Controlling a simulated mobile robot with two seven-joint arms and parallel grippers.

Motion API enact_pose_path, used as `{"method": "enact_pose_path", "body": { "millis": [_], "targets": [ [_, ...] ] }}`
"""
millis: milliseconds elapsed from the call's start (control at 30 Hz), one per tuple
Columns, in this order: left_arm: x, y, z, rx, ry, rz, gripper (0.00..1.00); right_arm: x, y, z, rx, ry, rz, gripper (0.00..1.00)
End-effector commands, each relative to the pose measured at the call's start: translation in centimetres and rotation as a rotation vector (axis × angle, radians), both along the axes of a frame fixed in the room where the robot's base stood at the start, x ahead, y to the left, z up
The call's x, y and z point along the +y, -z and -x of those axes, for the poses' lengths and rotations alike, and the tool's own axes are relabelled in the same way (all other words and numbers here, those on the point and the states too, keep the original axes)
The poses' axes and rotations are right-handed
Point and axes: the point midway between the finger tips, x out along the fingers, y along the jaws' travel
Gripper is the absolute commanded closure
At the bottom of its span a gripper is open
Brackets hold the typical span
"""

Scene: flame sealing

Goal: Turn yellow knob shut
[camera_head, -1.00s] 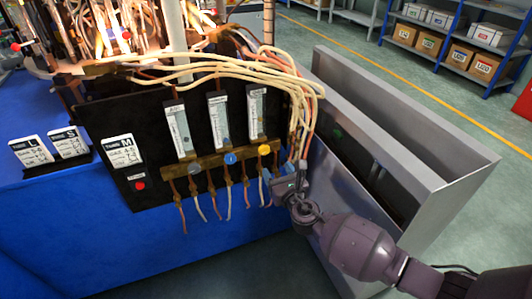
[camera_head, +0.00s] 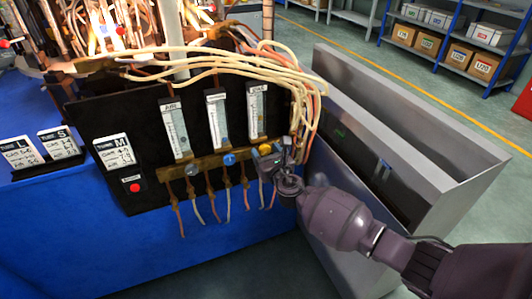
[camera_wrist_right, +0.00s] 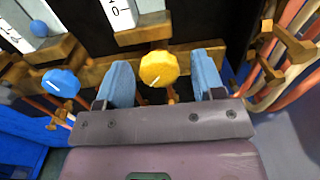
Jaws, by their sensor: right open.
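The yellow knob (camera_head: 265,149) is the rightmost of three knobs on the brass bar under the flow tubes. In the right wrist view the yellow knob (camera_wrist_right: 159,68) is round-edged with a white mark line. My right gripper (camera_head: 264,158) is at the yellow knob in the head view. In the right wrist view its two blue finger pads (camera_wrist_right: 163,82) are open, one on each side of the knob, with gaps on both sides. I cannot see my left gripper.
The blue knob (camera_head: 229,159) is to the left of the yellow one, and a grey knob (camera_head: 191,170) further left. Pale hoses (camera_head: 290,75) arch over the panel's right side. A grey metal bin (camera_head: 420,160) stands to the right.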

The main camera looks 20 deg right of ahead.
Motion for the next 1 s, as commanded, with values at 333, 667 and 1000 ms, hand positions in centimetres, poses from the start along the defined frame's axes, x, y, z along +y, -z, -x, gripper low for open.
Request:
{"method": "enact_pose_path", "body": {
  "millis": [333, 667, 1000],
  "targets": [
    [0.11, 0.41, 0.46, 0.013, -0.002, -0.002, 0.57, 0.01, -0.01, 0.02, 0.000, 0.000, 0.000, 0.79],
    [0.10, 0.61, 0.58, 0.017, -0.001, -0.002, 0.57, 0.04, 0.09, 0.05, 0.002, 0.000, -0.034, 0.86],
    [0.00, 0.89, 0.67, 0.020, 0.004, -0.006, 0.57, 0.10, 0.25, 0.07, 0.010, 0.000, -0.246, 0.86]
  ]
}}
